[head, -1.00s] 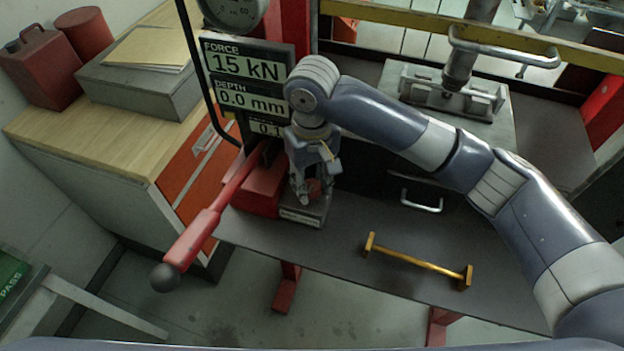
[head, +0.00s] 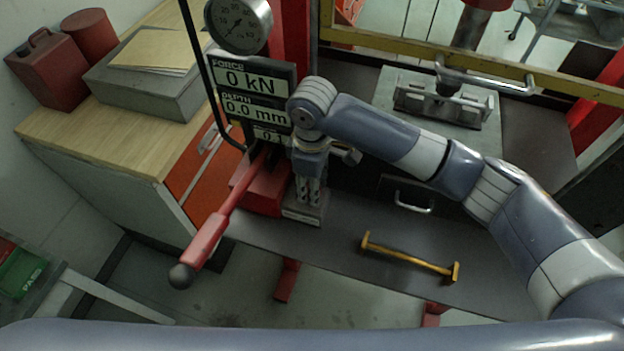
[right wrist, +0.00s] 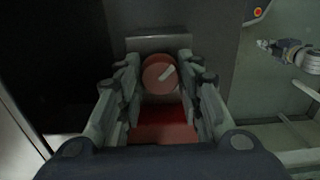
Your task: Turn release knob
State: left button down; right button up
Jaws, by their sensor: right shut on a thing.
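The release knob (right wrist: 160,75) is a round red knob with a pale pointer mark, tilted in the right wrist view. My right gripper (right wrist: 160,82) is shut on it, a finger on each side. In the head view my right gripper (head: 309,194) points down over the front of the red pump (head: 262,190) and hides the knob. The display (head: 252,90) reads 0 kN and 0.0 mm. What looks like my left gripper (right wrist: 275,46) shows small at the right wrist view's edge; its jaws are unclear.
A red pump lever (head: 207,238) with a black ball end slopes out to the left. A yellow bar (head: 408,256) lies on the grey bench. Behind is a clamped fixture (head: 445,105) on a plate. A wooden-topped cabinet (head: 130,145) stands at left.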

jog(key=n, duration=0.4)
jog(key=shift+n, duration=2.3)
jog(key=o, duration=1.1)
jog(key=shift+r, duration=0.15)
notch_tip(320, 180, up, 7)
jog(key=shift+r, duration=0.1)
